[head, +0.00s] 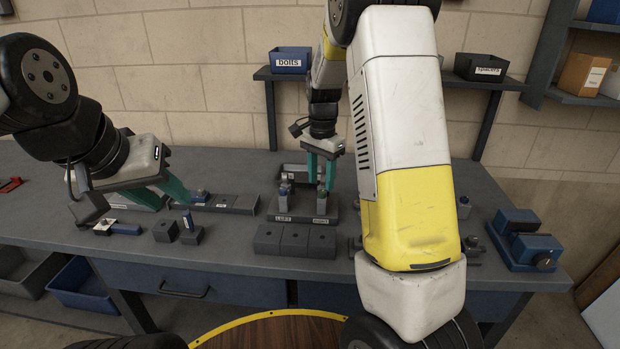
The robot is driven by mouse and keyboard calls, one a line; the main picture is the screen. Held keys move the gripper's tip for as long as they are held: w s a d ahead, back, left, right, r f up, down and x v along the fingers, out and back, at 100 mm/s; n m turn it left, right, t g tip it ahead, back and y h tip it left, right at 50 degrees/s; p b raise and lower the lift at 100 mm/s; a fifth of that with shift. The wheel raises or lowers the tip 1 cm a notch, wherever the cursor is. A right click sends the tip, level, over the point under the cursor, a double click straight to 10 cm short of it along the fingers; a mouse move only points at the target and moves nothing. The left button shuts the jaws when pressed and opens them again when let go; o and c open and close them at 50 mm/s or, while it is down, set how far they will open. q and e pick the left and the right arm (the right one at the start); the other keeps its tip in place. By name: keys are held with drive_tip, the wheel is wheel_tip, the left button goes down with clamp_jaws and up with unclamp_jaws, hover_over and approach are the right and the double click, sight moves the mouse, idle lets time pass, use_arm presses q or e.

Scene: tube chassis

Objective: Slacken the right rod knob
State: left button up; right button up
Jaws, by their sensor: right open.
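A dark stand (303,219) with a "LEFT" label and a second label on its front sits mid-bench. It carries two short upright rods with knobs. The left rod knob (284,188) is in clear view. The right rod knob (321,191) is small and partly covered by my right gripper. My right gripper (320,183) points down with its teal fingers apart, around or just above the right knob; contact cannot be made out. My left gripper (176,202) is low over the bench at the left, its teal fingers seemingly apart, with nothing visible held.
A dark block (294,241) lies in front of the stand. Small dark blocks (178,232) and a blue-handled piece (122,229) lie near my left gripper. Blue fixtures (536,252) stand at the right. My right arm hides part of the bench. Bins sit on the back shelf (450,82).

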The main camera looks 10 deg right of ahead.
sight(321, 192)
drive_tip(key=shift+f, duration=1.7)
drive_tip(key=shift+c, duration=0.4)
clamp_jaws()
